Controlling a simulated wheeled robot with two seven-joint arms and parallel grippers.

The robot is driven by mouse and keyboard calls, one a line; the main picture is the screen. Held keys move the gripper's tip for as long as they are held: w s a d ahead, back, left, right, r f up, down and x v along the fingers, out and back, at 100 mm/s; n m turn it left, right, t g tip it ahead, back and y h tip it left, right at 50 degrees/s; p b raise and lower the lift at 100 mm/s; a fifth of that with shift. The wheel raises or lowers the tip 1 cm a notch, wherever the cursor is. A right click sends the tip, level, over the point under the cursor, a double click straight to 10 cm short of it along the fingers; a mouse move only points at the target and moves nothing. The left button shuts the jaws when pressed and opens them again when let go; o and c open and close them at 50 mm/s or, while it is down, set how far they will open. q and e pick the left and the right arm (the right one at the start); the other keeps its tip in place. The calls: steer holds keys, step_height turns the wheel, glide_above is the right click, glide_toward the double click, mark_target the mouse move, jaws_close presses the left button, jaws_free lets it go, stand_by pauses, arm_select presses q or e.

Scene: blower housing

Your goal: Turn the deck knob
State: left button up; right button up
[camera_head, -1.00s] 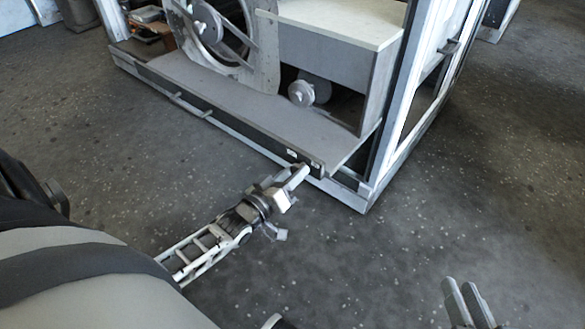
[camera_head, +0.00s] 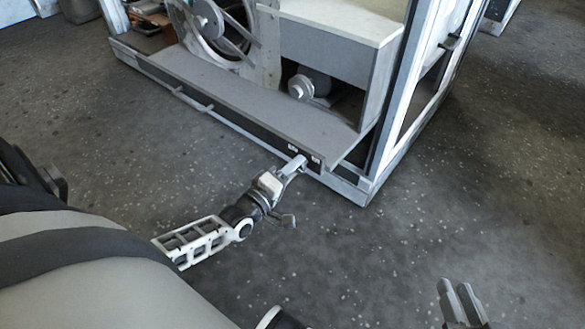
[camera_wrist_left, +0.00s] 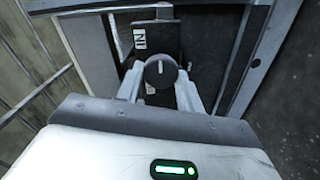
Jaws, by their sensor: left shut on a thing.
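The deck knob (camera_wrist_left: 160,73) is a dark round knob with a short pale line on its face, seen in the left wrist view. It sits on the dark front strip of the deck (camera_head: 250,128), beside a small white label (camera_wrist_left: 139,38). My left gripper (camera_head: 299,163) reaches the strip near its right end. In the left wrist view its two fingers (camera_wrist_left: 160,90) are on either side of the knob, shut on it. In the head view the gripper hides the knob. My right gripper (camera_head: 455,288) is low at the right, away from the housing, over the floor.
A grey frame post (camera_head: 390,110) stands just right of the deck's end. A round cap (camera_head: 301,87) and a large wheel (camera_head: 208,22) are behind the deck. A thin rail (camera_head: 192,100) runs along the front left. The speckled floor (camera_head: 480,200) at right is clear.

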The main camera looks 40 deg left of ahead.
steer(key=shift+w+r, duration=0.15)
stand_by(0.3)
arm_select(q)
steer(key=o, duration=1)
steer(key=s+a+p, duration=0.1)
steer(key=s+p, duration=0.2)
steer(key=s, duration=1.3)
arm_select(e)
steer(key=f+g, duration=0.1)
steer(key=d+f+h, duration=0.1)
steer(key=shift+f+g, duration=0.4)
arm_select(q)
steer(key=shift+a, duration=0.1)
arm_select(e)
steer(key=shift+r, duration=0.25)
